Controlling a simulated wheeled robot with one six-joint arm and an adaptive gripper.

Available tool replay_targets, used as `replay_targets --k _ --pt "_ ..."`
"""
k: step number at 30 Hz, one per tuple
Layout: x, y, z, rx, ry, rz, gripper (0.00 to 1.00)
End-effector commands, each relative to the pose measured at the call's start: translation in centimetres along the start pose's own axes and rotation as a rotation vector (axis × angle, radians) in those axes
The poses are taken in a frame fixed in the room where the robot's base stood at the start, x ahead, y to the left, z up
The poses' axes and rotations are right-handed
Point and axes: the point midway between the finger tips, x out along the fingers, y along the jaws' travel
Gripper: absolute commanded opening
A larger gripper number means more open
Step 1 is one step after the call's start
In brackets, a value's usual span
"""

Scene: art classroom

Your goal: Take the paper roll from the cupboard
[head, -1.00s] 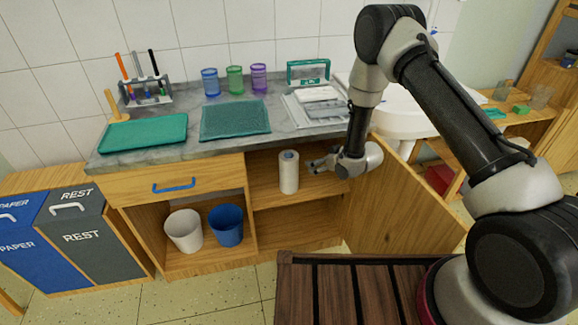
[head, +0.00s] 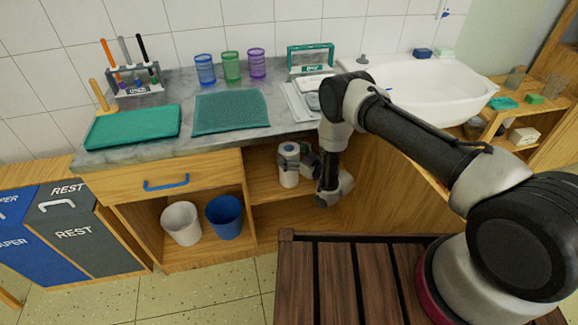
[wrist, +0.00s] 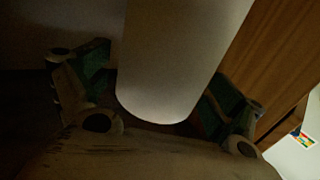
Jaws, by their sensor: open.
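The white paper roll (head: 289,178) stands upright on the shelf of the open cupboard (head: 268,186) under the counter. My gripper (head: 291,161) is at the roll, with its fingers around the upper part of it. In the wrist view the paper roll (wrist: 178,60) fills the space between the two fingers of my gripper (wrist: 160,95). The fingers are open, one on each side of the roll. A dark gap shows by the left finger; whether the right finger touches the roll I cannot tell.
The cupboard door (head: 385,200) stands open on the right, close to my arm. A white bin (head: 181,224) and a blue bin (head: 225,221) stand in the left compartment. The counter (head: 187,95) is above the shelf. A dark slatted surface (head: 350,285) lies in front.

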Motion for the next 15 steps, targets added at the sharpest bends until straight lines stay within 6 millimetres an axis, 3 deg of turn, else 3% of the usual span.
replay_targets --k 9,15 --pt "0.73 0.04 0.02 0.0 -0.002 0.001 0.92" --pt "0.72 0.04 0.0 0.0 -0.001 0.001 0.56"
